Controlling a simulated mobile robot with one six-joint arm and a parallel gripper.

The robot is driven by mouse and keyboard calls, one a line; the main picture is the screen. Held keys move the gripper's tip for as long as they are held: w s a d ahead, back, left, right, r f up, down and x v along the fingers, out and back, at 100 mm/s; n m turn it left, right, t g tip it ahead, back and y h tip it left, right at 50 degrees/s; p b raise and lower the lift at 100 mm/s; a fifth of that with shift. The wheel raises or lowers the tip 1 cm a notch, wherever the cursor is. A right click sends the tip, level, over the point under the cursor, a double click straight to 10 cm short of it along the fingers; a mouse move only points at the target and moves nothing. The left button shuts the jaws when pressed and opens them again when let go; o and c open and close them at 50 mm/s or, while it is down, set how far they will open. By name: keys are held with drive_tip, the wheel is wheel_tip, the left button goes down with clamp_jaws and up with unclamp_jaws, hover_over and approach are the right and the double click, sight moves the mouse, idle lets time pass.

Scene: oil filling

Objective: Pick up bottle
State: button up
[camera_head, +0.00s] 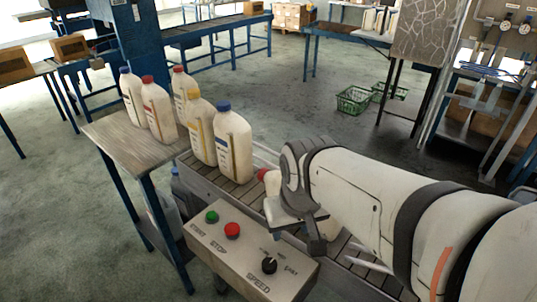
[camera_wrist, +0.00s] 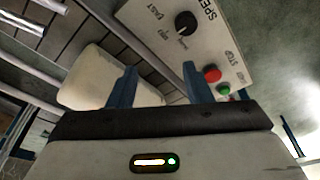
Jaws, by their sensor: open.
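My gripper (camera_wrist: 160,68) is open, with two dark blue fingers apart in the wrist view. A cream bottle (camera_wrist: 95,82) lies beyond the left finger, and its edge reaches into the gap between the fingers. I cannot tell if it touches a finger. In the head view a bottle with a red cap (camera_head: 263,174) is mostly hidden behind my arm. Two more bottles (camera_head: 131,97) (camera_head: 158,110) stand on the side table.
The conveyor (camera_head: 205,180) runs under my arm. A control box (camera_head: 245,255) with green and red buttons and a speed knob is close to my gripper. The side table (camera_head: 125,145) is at the left. Green baskets (camera_head: 353,100) lie on the open floor behind.

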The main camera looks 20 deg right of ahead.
drive_tip(key=shift+o, duration=1.3)
drive_tip(key=w+r+n+h+p, duration=0.1)
drive_tip(key=w+r+n+p, duration=0.1)
drive_tip(key=w, duration=0.8)
drive_tip(key=shift+r+n+g, duration=0.15)
drive_tip(key=shift+n+g, duration=0.15)
drive_tip(key=shift+n, duration=0.4)
drive_tip(key=n+h+p, duration=0.1)
drive_tip(key=n, duration=0.3)
approach(268, 179)
drive_tip(key=w+f, duration=0.2)
drive_tip(key=f, duration=0.1)
drive_tip(key=w+f, duration=0.1)
drive_tip(key=f, duration=0.1)
drive_tip(key=shift+w+d+f, duration=0.1)
drive_tip(key=shift+d+f, duration=0.05)
drive_tip(key=shift+d, duration=0.05)
drive_tip(key=shift+w+f, duration=0.15)
drive_tip(key=shift+f, duration=0.15)
drive_tip(key=x, duration=0.2)
drive_tip(key=p+x, duration=0.1)
drive_tip(key=x, duration=0.4)
drive_tip(key=shift+d, duration=0.4)
drive_tip(key=c, duration=1.1)
